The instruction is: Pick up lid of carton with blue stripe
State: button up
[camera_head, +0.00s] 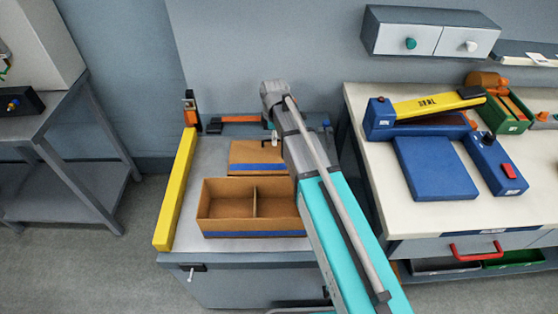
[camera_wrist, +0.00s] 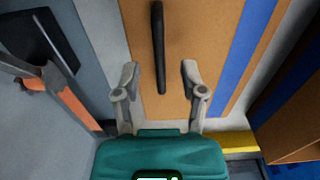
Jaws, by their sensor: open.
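The brown lid with a blue stripe (camera_head: 250,157) lies flat on the grey bench behind the open carton. It fills the middle of the wrist view (camera_wrist: 205,40), with a dark bar handle (camera_wrist: 158,45) on top. The carton (camera_head: 228,220) is brown, open, divided in two, and has a blue stripe along its front. Its edge shows at the right of the wrist view (camera_wrist: 290,105). My gripper (camera_wrist: 161,80) is open over the lid, its fingers on either side of the handle's near end. Whether the fingers touch the lid, I cannot tell. My arm hides the lid's right part in the head view.
A yellow bar (camera_head: 177,190) runs along the bench's left edge. An orange-and-black tool (camera_head: 238,119) lies behind the lid, and an orange-black upright piece (camera_head: 190,108) stands at the back left corner. A white table (camera_head: 375,160) with blue equipment stands to the right.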

jog(key=shift+f+b, duration=0.75)
jog(key=shift+f, duration=0.25)
grip_shut()
